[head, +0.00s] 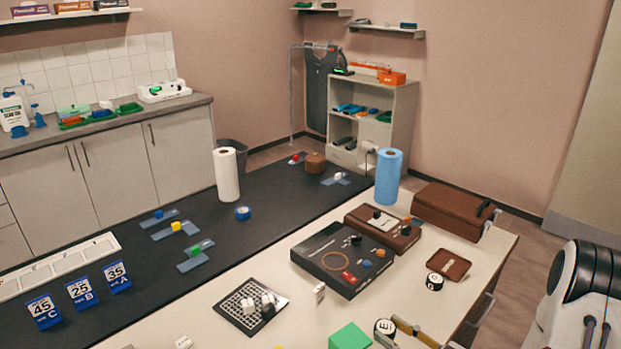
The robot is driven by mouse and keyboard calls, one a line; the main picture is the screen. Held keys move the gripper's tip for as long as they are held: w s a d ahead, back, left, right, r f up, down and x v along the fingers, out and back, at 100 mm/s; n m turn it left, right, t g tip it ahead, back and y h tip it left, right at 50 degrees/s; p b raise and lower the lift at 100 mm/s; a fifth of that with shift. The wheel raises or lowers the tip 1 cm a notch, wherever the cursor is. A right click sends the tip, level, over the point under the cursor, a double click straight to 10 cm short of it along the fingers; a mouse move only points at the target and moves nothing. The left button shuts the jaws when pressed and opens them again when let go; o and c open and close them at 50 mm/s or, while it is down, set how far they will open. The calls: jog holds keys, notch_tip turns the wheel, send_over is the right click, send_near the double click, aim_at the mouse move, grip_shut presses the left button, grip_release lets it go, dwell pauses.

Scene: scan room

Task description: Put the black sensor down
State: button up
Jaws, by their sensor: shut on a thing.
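My gripper is not visible in the head view; only a white and black part at the lower right edge shows, perhaps mine. Several small black pieces are in view, and I cannot tell which, if any, is the black sensor. One black piece (376,213) sits on a white card on a brown case. Another dark piece (355,239) lies on a flat black box (338,270). A dark piece (268,311) is beside white ones on a gridded tray (228,306). Whatever my gripper holds is hidden or outside the picture.
A dark counter (140,275) holds a white paper roll (227,174) and numbered signs (82,293).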

jog(key=shift+m+t+h, duration=0.5)
jog(key=shift+m+h, duration=0.1)
jog(key=shift+h, duration=0.1)
jog(key=shift+s+f+m+t+h, duration=0.45)
jog(key=shift+m+t+h, duration=0.2)
jog(key=shift+h, duration=0.25)
jog(key=shift+s+a+f+m, duration=0.15)
jog(key=shift+f+m, duration=0.05)
jog(key=shift+m, duration=0.05)
jog(key=shift+s+a, duration=0.15)
jog(key=shift+a, duration=0.4)
jog(key=shift+d, duration=0.1)
